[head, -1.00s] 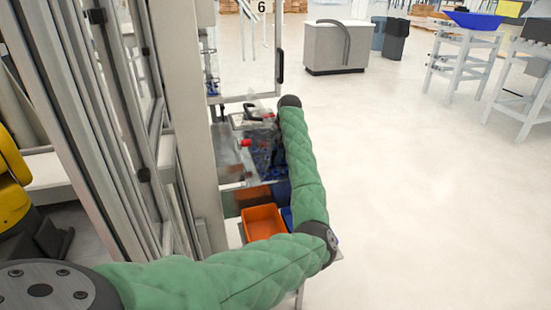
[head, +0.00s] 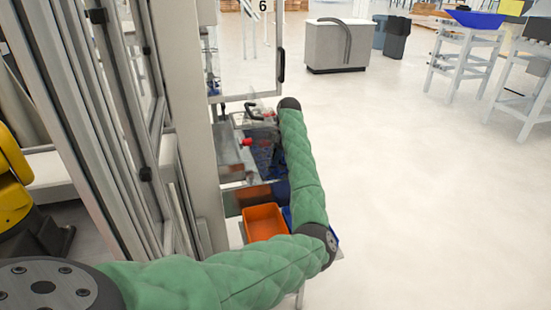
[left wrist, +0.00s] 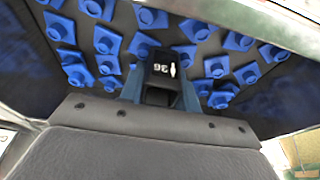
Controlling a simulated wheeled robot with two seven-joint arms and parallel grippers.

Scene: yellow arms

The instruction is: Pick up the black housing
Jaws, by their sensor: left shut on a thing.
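The black housing (left wrist: 160,72) is a small dark block with white markings that look like "36", at the middle of the left wrist view. My left gripper (left wrist: 160,88) is shut on it, with a blue-grey finger on each side. Below it in that view is the wide dark grey body of my wrist. In the head view my green-sleeved left arm reaches over the work station, and the gripper end (head: 262,118) is small and partly hidden by the arm. The housing cannot be made out there. My right gripper is not in view.
Many blue pieces (left wrist: 107,40) lie on a dark surface around the housing. In the head view, an orange bin (head: 264,220) stands below the station. A metal post (head: 188,120) and frame rise close on the left. Open floor lies to the right.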

